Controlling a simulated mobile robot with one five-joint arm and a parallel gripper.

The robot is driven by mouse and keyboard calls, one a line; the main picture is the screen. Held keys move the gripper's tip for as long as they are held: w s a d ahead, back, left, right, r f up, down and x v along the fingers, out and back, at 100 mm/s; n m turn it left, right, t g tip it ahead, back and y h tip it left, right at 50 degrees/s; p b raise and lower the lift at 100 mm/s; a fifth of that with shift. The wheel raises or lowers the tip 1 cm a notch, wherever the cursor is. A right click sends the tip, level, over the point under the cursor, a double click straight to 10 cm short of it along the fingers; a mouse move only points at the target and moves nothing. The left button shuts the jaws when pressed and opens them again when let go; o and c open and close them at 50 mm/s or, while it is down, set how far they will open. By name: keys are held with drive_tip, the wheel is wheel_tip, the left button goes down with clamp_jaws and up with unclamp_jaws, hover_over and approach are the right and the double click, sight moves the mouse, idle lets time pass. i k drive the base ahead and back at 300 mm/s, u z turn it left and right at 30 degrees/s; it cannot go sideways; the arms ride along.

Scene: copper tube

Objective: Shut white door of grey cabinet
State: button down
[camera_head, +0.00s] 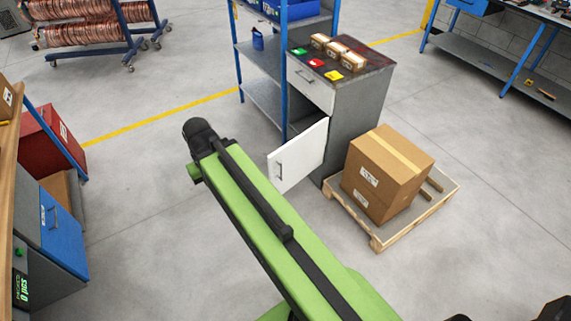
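The grey cabinet (353,115) stands right of centre, with a white drawer (311,88) at the top of its front. Below the drawer, its white door (300,156) stands open, swung out into the room. The door's dark bar handle (279,171) is near its left edge. My green arm crosses the middle of the view, and its black end joint is left of the door with floor showing between them. My gripper cannot be made out in this view. The inside of the cabinet is mostly hidden by the door.
A pallet (380,240) with cardboard boxes (388,170) stands right of the cabinet. A blue-framed shelf (270,100) is behind the door to the left. A blue-fronted cabinet (62,228) and a red box (50,145) are at far left. Floor left of the door is clear.

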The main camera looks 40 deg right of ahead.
sight(295, 159)
drive_tip(key=z, duration=0.05)
drive_tip(key=i, duration=1)
drive_tip(key=u, duration=0.1)
